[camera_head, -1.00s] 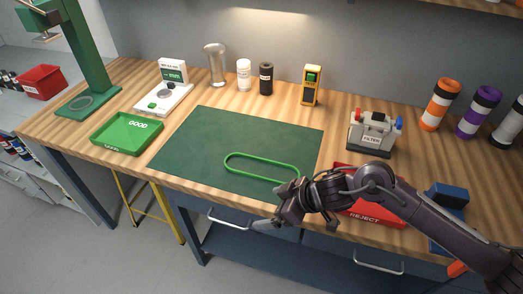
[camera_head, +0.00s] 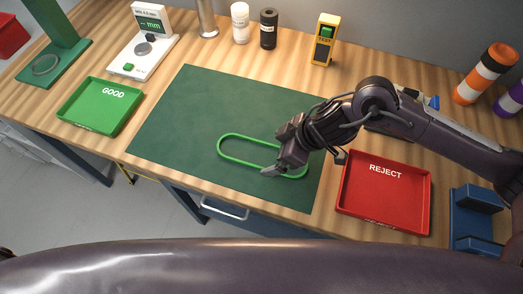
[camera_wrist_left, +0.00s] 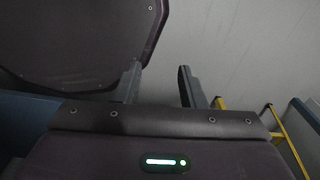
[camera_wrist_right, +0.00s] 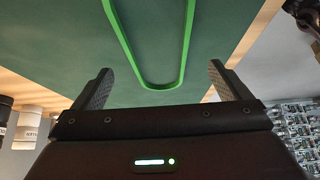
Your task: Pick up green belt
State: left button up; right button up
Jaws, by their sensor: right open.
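The green belt (camera_head: 232,136) is a long oval loop lying flat on the dark green mat (camera_head: 190,110). My right gripper (camera_head: 273,166) is over the belt's right end and hides part of it. In the right wrist view the belt (camera_wrist_right: 152,84) shows its rounded end between my open right fingers (camera_wrist_right: 158,88), with empty space on both sides. I cannot tell the exact height of the fingers above the mat. My left gripper (camera_wrist_left: 158,84) shows only in the left wrist view, with its fingers apart and nothing between them, away from the bench top.
A red REJECT tray (camera_head: 384,196) sits right of the mat, and a green GOOD tray (camera_head: 100,106) sits left. A gauge (camera_head: 143,50), a yellow tester (camera_head: 324,40) and bottles stand at the back. A blue holder (camera_head: 476,218) is at the right. The mat's left part is clear.

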aim_at(259, 155)
jog(key=x, duration=0.2)
jog(key=shift+w+a+f, duration=0.2)
jog(key=shift+w+a, duration=0.05)
jog(key=shift+a, duration=0.15)
jog(key=shift+w+a+f, duration=0.2)
jog(key=shift+a+f, duration=0.15)
jog(key=shift+f, duration=0.25)
jog(key=shift+c, duration=0.6)
jog(key=c, duration=0.5)
pick_arm(q)
jog(key=shift+w+d+r, duration=0.1)
jog(key=shift+w+r, duration=0.15)
jog(key=shift+w, duration=0.25)
jog(key=shift+w+r, duration=0.2)
jog(key=shift+w, duration=0.3)
pick_arm(e)
jog(key=c, duration=0.5)
